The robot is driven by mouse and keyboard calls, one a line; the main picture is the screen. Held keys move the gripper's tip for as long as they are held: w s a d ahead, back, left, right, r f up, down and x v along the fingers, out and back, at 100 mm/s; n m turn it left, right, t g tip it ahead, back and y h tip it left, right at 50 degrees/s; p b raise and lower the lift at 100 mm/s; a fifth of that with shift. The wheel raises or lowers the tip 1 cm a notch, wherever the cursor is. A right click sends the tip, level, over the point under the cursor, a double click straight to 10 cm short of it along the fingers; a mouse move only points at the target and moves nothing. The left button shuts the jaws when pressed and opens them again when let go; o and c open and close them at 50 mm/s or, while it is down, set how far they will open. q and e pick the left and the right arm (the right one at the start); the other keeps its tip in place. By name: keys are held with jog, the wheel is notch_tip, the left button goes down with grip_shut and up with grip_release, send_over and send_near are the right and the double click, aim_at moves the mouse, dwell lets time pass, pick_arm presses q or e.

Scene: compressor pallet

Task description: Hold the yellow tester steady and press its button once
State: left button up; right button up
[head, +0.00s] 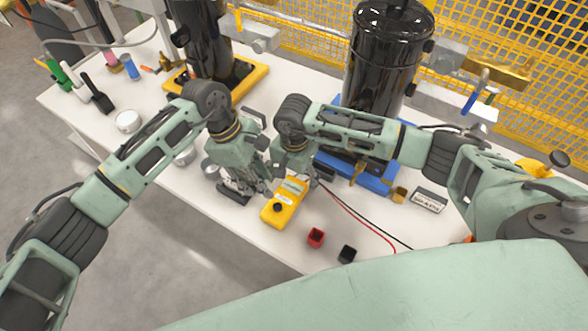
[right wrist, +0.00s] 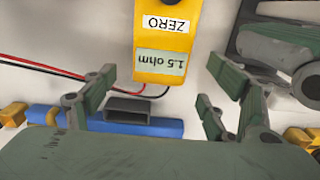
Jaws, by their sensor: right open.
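The yellow tester (head: 285,203) lies on the white table near its front edge, with a pale display and a dark round button (head: 277,208).
Red and black leads (head: 352,211) run right from the tester. A red cup (head: 316,238) and a black cup (head: 347,254) stand at the front edge. A black compressor on a blue base (head: 376,181) stands behind; another stands on a yellow base (head: 250,78).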

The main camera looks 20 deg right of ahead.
aim_at(294, 184)
jog(key=shift+f, duration=1.9)
jog(key=shift+c, duration=0.4)
pick_arm(q)
jog(key=shift+c, duration=0.2)
pick_arm(e)
jog(key=c, duration=1.5)
pick_arm(q)
grip_shut()
pick_arm(e)
jog(key=shift+o, duration=0.2)
